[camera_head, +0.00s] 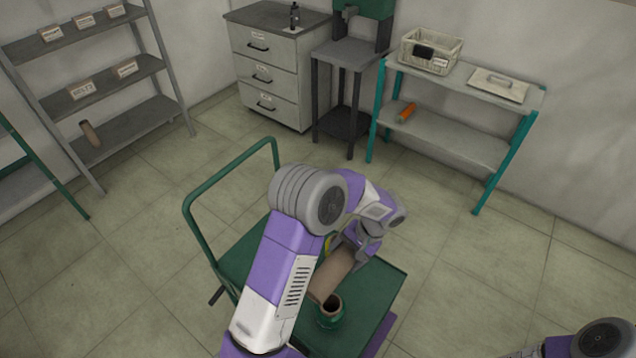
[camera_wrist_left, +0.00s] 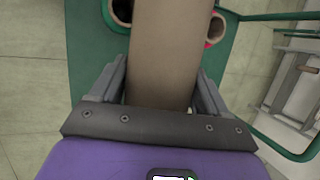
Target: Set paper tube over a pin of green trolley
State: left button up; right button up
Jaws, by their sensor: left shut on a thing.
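The brown paper tube (camera_head: 331,276) is held by my left gripper (camera_head: 357,247) above the green trolley (camera_head: 378,289). In the left wrist view the tube (camera_wrist_left: 163,60) lies between the two fingers of my left gripper (camera_wrist_left: 161,78) and runs up out of the frame. The tube looks tilted in the head view. A green bobbin with a brown tube end (camera_head: 330,308) stands on the trolley beside the held tube. The wrist view shows two brown tube openings, one left (camera_wrist_left: 122,12) and one right (camera_wrist_left: 213,28) of the held tube. No bare pin shows clearly. My right gripper is out of view.
The trolley's green handle (camera_head: 228,172) rises behind the left arm. A teal-legged bench (camera_head: 455,135) carries a basket (camera_head: 431,52), with an orange-ended tube (camera_head: 405,113) on its lower shelf. A drawer cabinet (camera_head: 272,62) and grey shelves (camera_head: 120,122) stand behind. The right floor is clear.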

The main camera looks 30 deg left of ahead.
pick_arm(q)
jog(key=w+a+f+t+h, duration=0.2)
jog(key=w+a+f+t, duration=0.1)
jog(key=w+a+t, duration=0.45)
jog(key=w+a+f+t+h, duration=0.1)
jog(key=w+a+f+t, duration=0.25)
jog(key=w+a, duration=0.65)
jog(key=shift+s+a+r+m+t+h+b, duration=0.55)
jog(key=shift+s+a+r+m+t+h, duration=1.35)
jog(key=shift+a, duration=3)
jog(key=shift+n+t+h, duration=0.5)
jog(key=shift+n+t, duration=0.1)
jog(key=shift+t, duration=0.1)
jog(key=f+b, duration=0.2)
jog(key=s+f+b, duration=0.1)
jog(key=f+b, duration=0.2)
jog(key=shift+s+f, duration=0.1)
jog(key=shift+f, duration=0.25)
